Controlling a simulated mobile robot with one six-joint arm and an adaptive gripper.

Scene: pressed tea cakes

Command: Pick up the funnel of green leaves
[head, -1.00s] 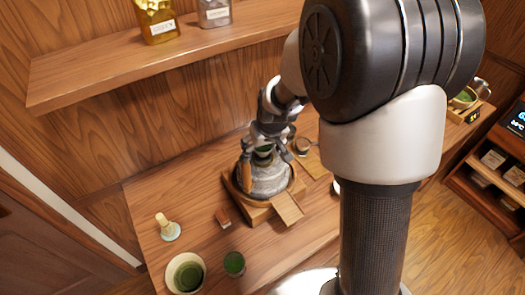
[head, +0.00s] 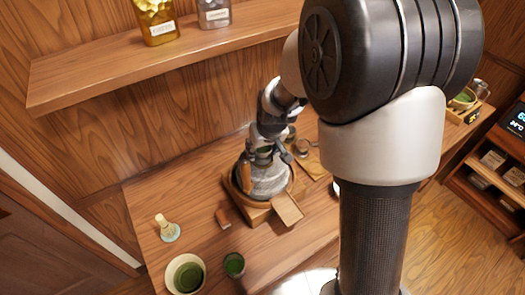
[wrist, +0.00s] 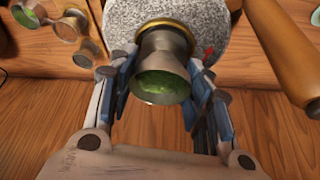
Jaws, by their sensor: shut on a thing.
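The funnel (wrist: 163,68) is a greyish metal cup with green leaves in its wide mouth, seen in the wrist view. It stands over a gold ring on the speckled grey millstone (wrist: 218,42); I cannot tell whether it still touches the stone. My gripper (wrist: 163,84) is shut on the funnel, with a blue-padded finger on each side. In the head view my gripper (head: 264,150) is above the stone mill (head: 268,184), and the funnel is mostly hidden behind the fingers.
The mill's wooden handle (wrist: 284,52) is close on the right in the wrist view. On the counter (head: 200,205) are a whisk on a stand (head: 167,229), a bowl (head: 185,273) and a green-filled cup (head: 234,264). A shelf (head: 170,66) hangs above.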

